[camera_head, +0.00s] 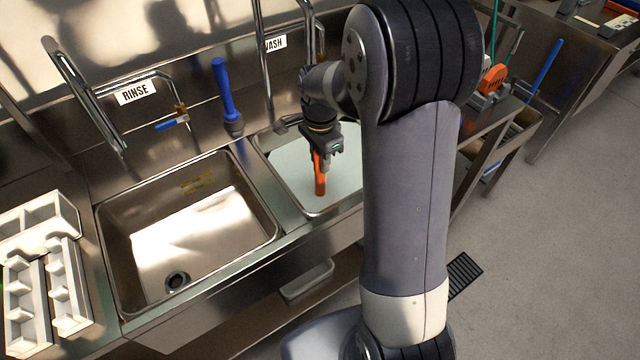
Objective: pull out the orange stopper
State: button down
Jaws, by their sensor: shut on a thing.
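The orange stopper (320,178) shows as an upright orange stick over the right-hand basin (282,183), which sits under the WASH sign. My gripper (322,158) points down and is shut on the upper part of the stopper. The basin holds a pale, even surface that looks like water. The stopper's lower end shows against this surface; I cannot tell whether it is still seated in a drain. My arm hides the right part of this basin.
The left basin (130,250), under the RINSE sign (137,92), looks empty, with an open drain (177,281). A blue-handled brush (226,92) stands between the faucets at the back. White trays (62,290) lie at the left. Faucet pipes rise behind both basins.

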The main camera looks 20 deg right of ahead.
jog(key=shift+r, duration=0.35)
notch_tip(320, 180, up, 6)
jog(key=p, duration=0.5)
jog(key=shift+r, duration=0.2)
jog(key=shift+d+f, duration=0.1)
jog(key=shift+d, duration=0.05)
